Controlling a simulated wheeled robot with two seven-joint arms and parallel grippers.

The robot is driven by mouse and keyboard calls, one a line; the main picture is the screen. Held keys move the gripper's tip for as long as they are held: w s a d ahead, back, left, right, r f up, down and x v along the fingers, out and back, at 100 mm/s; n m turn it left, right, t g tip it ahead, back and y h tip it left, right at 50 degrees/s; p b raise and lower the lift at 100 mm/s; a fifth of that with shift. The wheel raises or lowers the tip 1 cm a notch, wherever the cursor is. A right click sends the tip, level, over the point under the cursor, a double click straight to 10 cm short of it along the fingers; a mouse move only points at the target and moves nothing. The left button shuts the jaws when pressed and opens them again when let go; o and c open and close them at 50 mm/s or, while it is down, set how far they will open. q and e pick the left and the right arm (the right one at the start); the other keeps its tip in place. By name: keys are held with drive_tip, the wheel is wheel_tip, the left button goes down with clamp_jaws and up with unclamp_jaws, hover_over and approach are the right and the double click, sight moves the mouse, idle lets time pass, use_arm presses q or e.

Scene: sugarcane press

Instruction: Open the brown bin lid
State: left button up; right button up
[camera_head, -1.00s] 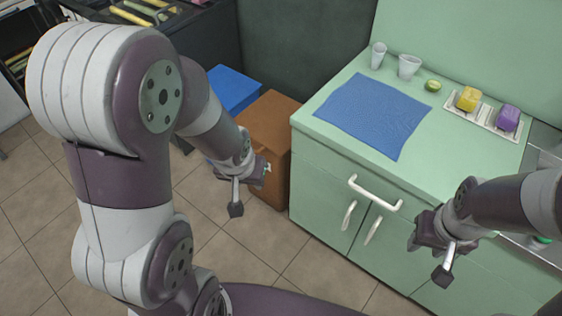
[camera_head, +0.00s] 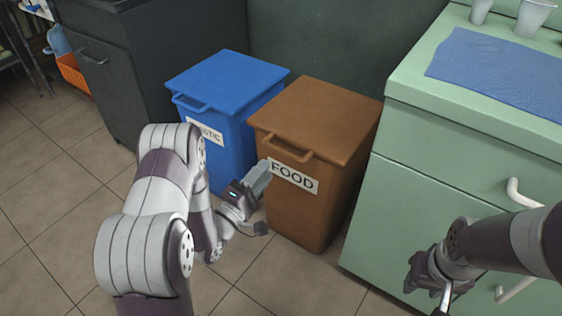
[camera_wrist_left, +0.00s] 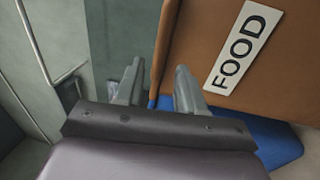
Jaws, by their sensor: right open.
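The brown bin (camera_head: 300,213) stands on the floor with its brown lid (camera_head: 325,112) closed. A bar handle (camera_head: 285,150) runs along the lid's front edge. A white FOOD label (camera_head: 293,176) is on the bin's front; it also shows in the left wrist view (camera_wrist_left: 238,47). My left gripper (camera_head: 264,201) is in front of the bin, below the handle and left of the label. Its fingers (camera_wrist_left: 159,88) are apart with nothing between them. My right gripper (camera_head: 437,290) is in front of the green cabinet, open, its fingertips partly cut off by the frame.
A blue bin (camera_head: 228,75) with a closed lid stands close left of the brown bin. The green cabinet (camera_head: 450,190) stands close on the right, with white handles. A dark cabinet (camera_head: 150,50) is further left. Tiled floor (camera_head: 60,190) is clear at the left.

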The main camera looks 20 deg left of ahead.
sight(281, 149)
use_arm(q)
drive_tip(key=b+x, duration=0.2)
drive_tip(key=x, duration=0.6)
drive_tip(key=shift+w+d+b, duration=0.1)
drive_tip(key=shift+w+b, duration=0.1)
drive_tip(key=shift+b, duration=0.15)
clamp_jaws()
